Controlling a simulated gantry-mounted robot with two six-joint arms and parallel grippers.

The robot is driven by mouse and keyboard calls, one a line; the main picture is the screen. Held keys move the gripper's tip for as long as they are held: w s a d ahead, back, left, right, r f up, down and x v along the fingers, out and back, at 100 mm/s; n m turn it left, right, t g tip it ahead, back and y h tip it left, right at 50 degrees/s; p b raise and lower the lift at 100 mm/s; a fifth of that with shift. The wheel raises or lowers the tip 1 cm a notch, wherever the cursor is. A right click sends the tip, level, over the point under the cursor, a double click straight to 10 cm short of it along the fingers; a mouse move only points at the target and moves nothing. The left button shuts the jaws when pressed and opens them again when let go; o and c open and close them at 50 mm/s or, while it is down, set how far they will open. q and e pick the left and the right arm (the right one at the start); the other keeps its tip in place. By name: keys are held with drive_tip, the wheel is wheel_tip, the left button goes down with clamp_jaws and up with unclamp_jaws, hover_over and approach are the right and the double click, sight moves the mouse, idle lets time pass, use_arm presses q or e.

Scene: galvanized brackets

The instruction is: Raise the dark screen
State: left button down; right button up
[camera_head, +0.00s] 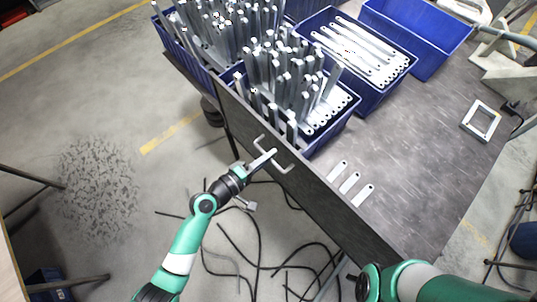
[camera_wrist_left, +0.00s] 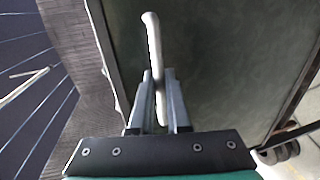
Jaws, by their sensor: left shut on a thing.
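The dark screen (camera_head: 325,205) is a flat dark panel along the front side of the table, and it also fills the middle and right of the left wrist view (camera_wrist_left: 225,65). It bears a pale bar handle (camera_head: 284,169), which stands upright between my fingers in the left wrist view (camera_wrist_left: 152,38). My left gripper (camera_head: 268,158) is shut on this handle, with one finger on each side of it (camera_wrist_left: 160,95). My right arm reaches in at the bottom right of the head view, but its gripper is out of the frame.
Blue crates with upright metal bars (camera_head: 357,120) and flat galvanized strips (camera_head: 402,68) stand on the table. An empty blue crate (camera_head: 440,40) is at the back. Several loose strips (camera_head: 349,182) lie near the front edge. A square frame (camera_head: 481,121) lies right. Black cables (camera_head: 255,262) cross the floor.

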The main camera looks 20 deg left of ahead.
use_arm(q)
drive_tip(key=shift+w+r, duration=0.15)
drive_tip(key=shift+r, duration=0.3)
drive_tip(key=c, duration=1.2)
unclamp_jaws()
drive_tip(key=o, duration=0.3)
drive_tip(key=shift+f, duration=0.15)
drive_tip(key=v, duration=1.1)
drive_tip(key=shift+s+a+p, duration=0.1)
drive_tip(key=shift+s+p, duration=0.3)
